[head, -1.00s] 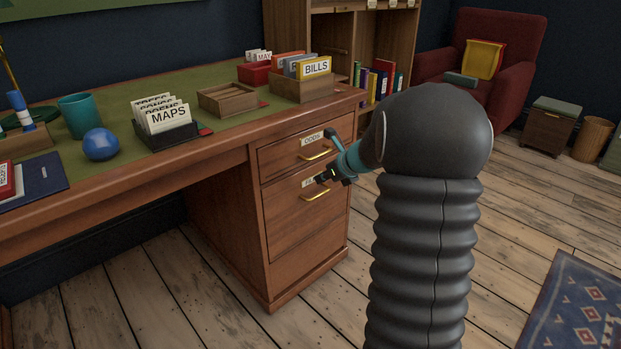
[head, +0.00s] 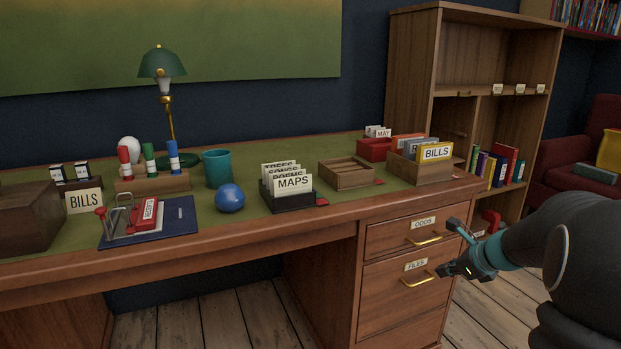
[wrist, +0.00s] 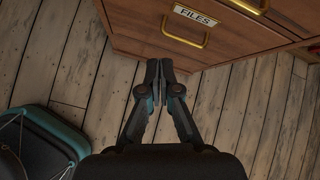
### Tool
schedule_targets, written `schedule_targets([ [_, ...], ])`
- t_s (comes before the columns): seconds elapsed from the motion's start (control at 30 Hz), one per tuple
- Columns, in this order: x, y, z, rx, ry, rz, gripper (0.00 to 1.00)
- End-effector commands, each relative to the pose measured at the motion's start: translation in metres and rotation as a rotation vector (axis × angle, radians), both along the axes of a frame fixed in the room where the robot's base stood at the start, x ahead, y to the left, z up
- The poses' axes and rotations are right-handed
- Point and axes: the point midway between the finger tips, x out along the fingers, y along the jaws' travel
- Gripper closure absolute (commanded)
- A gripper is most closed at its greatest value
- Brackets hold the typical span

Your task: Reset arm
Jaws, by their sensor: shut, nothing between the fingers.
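My gripper (head: 449,250) is in front of the desk's right-hand drawers at the right of the head view. In the wrist view my gripper (wrist: 158,82) has its fingers together, with nothing between them. The drawer labelled FILES (head: 404,300) is shut, and its brass handle (head: 419,281) is left of the fingertips in the head view. The drawer labelled ODDS (head: 417,234) above it also looks shut. In the wrist view the FILES drawer front (wrist: 150,22) lies beyond the fingers, which point at its lower part against the floor.
The desk top (head: 240,248) carries a blue ball (head: 230,198), a MAPS card holder (head: 288,199), an empty wooden tray (head: 346,175), a BILLS box (head: 420,171) and a teal cup (head: 217,168). A bookshelf (head: 411,75) stands behind the right end. Wooden floor (wrist: 60,60) is open beside the drawers.

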Motion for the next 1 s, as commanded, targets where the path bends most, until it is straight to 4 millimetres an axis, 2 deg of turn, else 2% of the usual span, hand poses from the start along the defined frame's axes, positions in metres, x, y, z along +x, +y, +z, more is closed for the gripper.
schedule_targets([
  [0.03,-0.013,0.004,-0.015,-0.075,0.018,0.106,1.0],
  [0.07,-0.022,0.007,-0.022,-0.126,0.024,0.178,1.0],
  [0.17,-0.056,0.022,-0.028,-0.307,0.03,0.439,1.0],
  [0.4,-0.145,0.081,-0.015,-0.72,-0.003,1.126,1.0],
  [0.6,-0.205,0.115,0.003,-0.972,-0.039,1.549,1.0],
  [0.8,-0.255,0.139,0.019,-1.183,-0.067,1.836,1.0],
  [1.0,-0.289,0.161,0.038,-1.361,-0.116,1.943,1.0],
])
